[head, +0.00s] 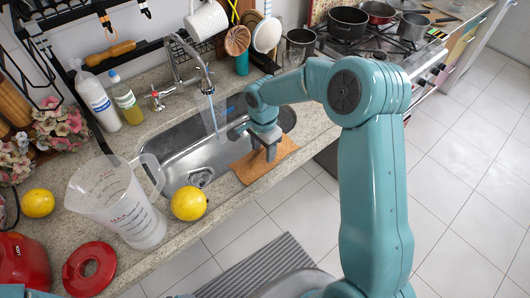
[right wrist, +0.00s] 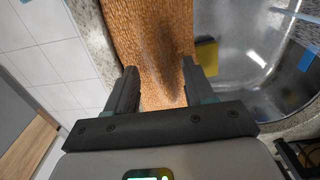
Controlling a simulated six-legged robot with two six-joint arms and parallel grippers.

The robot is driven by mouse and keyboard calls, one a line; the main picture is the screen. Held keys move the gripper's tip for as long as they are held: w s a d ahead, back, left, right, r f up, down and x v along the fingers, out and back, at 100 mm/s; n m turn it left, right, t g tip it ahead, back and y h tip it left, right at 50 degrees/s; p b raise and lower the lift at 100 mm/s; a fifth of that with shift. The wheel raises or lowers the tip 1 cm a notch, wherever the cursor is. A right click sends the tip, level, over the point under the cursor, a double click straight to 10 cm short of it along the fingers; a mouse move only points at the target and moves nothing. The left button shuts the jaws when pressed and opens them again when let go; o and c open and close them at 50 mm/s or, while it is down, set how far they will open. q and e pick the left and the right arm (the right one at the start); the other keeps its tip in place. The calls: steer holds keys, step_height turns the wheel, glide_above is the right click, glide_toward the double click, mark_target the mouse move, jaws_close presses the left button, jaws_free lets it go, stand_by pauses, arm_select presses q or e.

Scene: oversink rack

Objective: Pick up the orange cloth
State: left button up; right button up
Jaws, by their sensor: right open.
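The orange cloth (head: 283,149) lies over the front edge of the sink in the head view. In the right wrist view the cloth (right wrist: 150,25) runs down the picture as a textured orange-brown strip, with a dark shadow on it. My right gripper (head: 270,154) points down over the cloth in the head view. In the right wrist view my right gripper (right wrist: 158,75) is open, with one finger on each side of the strip. I cannot tell whether the fingers touch the cloth. My left gripper is not in view.
The steel sink (head: 178,143) has a faucet (head: 205,80) with running water. To the left on the counter are a clear pitcher (head: 125,205), a yellow fruit (head: 188,203), and a red lid (head: 90,268). A stove with pots (head: 347,25) stands at the back right.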

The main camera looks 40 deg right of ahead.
mark_target(264, 152)
steer(key=shift+w+f, duration=0.1)
steer(key=c, duration=0.8)
jaws_close()
step_height(264, 152, up, 20)
steer(key=b, duration=0.1)
